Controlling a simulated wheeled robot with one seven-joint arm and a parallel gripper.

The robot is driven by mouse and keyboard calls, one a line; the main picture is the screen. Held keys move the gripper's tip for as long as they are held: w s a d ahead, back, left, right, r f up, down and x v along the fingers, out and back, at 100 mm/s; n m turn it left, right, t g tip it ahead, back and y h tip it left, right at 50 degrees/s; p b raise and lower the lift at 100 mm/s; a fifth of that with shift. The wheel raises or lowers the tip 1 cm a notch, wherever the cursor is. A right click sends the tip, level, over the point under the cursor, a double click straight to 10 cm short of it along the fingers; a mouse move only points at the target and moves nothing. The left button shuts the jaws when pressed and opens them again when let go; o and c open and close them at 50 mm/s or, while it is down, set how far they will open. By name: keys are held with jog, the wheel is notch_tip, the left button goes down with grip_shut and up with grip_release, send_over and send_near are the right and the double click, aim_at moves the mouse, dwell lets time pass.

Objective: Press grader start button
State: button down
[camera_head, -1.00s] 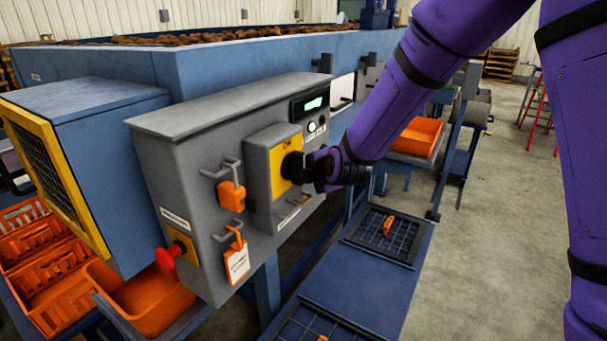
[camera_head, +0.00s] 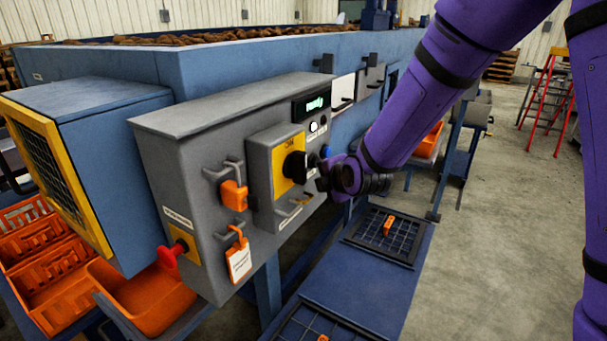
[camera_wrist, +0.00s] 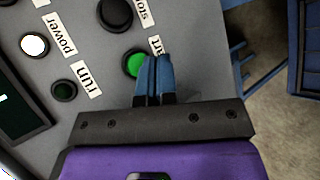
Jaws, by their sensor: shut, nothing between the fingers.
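The green start button (camera_wrist: 134,63) shows on the grey panel in the wrist view, its label partly covered by my fingers. My gripper (camera_wrist: 154,60) is shut and empty. Its blue fingertips overlap the button's right edge in that view; I cannot tell whether they touch it. In the head view my gripper (camera_head: 325,152) is at the right side of the grey control box (camera_head: 200,160), and the start button is hidden. The black stop button (camera_wrist: 115,12) is above the green one. The power lamp (camera_wrist: 34,44) is white and the run lamp (camera_wrist: 64,90) is dark.
A black rotary knob (camera_head: 294,167) on a yellow plate stands out close to my gripper. A red emergency button (camera_head: 168,256) and an orange padlock (camera_head: 234,195) are farther left. A lit display (camera_head: 313,106) is above. Open floor lies to the right.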

jog(key=shift+s+d, duration=0.35)
jog(key=shift+d, duration=0.55)
jog(key=shift+d+r, duration=0.1)
jog(key=s+d+r+m+g+h, duration=0.2)
jog(key=s+d+r+m+h, duration=0.1)
jog(key=s+d+r+m, duration=0.85)
jog(key=s+d+r+m+g, duration=0.1)
jog(key=s+d+r+m, duration=0.1)
jog(key=s, duration=0.5)
jog(key=s+d+r+m+g+h, duration=0.1)
jog(key=s+d+r+m, duration=0.1)
jog(key=s+d+m, duration=0.2)
jog(key=s+d+r+m+g, duration=0.1)
jog(key=s+d+r+m, duration=0.2)
jog(key=s+m, duration=0.3)
jog(key=s, duration=0.3)
jog(key=shift+s+d, duration=0.4)
